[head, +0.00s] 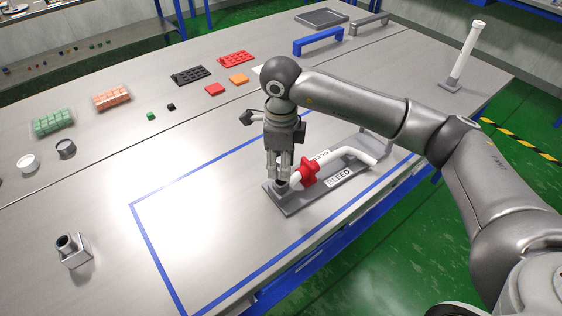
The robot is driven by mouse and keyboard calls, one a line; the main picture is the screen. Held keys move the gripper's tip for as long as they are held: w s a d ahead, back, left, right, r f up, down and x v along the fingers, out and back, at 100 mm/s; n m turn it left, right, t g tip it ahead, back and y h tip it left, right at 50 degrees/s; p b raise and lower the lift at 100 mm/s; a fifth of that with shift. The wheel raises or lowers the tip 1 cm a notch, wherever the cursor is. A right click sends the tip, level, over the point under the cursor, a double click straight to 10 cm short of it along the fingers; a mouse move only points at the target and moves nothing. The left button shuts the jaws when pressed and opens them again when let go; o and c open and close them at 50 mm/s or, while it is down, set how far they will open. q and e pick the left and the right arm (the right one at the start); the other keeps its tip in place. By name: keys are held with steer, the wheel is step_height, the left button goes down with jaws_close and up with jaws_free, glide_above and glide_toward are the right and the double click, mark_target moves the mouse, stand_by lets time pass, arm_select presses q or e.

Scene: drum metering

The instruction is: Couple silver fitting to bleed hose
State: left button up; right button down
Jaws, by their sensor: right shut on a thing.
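The bleed hose (360,154) is a white bent tube with a red star-shaped valve handle (309,172). It lies along a grey base plate with a BLEED label (339,177). My right gripper (280,179) points down over the plate's near left end, at the left end of the white tube. It is shut on a small silver and dark piece (281,187), which looks like the silver fitting and is mostly hidden by the fingers. The piece is close to the tube end; I cannot tell whether they are joined. My left gripper is not in view.
A metal block with a dark round opening (72,250) stands at lower left. Blue tape (160,245) outlines the work area, its left part clear. Trays and small cubes lie behind. A blue handle (318,40) and a white upright tube (467,52) stand farther back.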

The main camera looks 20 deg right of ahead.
steer(key=shift+b, duration=0.75)
stand_by(1.3)
steer(key=shift+f, duration=0.1)
steer(key=shift+f+b, duration=0.35)
steer(key=shift+b, duration=0.1)
steer(key=shift+f+b, duration=1.2)
steer(key=shift+f, duration=0.05)
steer(key=c, duration=1)
jaws_free()
steer(key=shift+o, duration=0.2)
step_height(320, 180, up, 12)
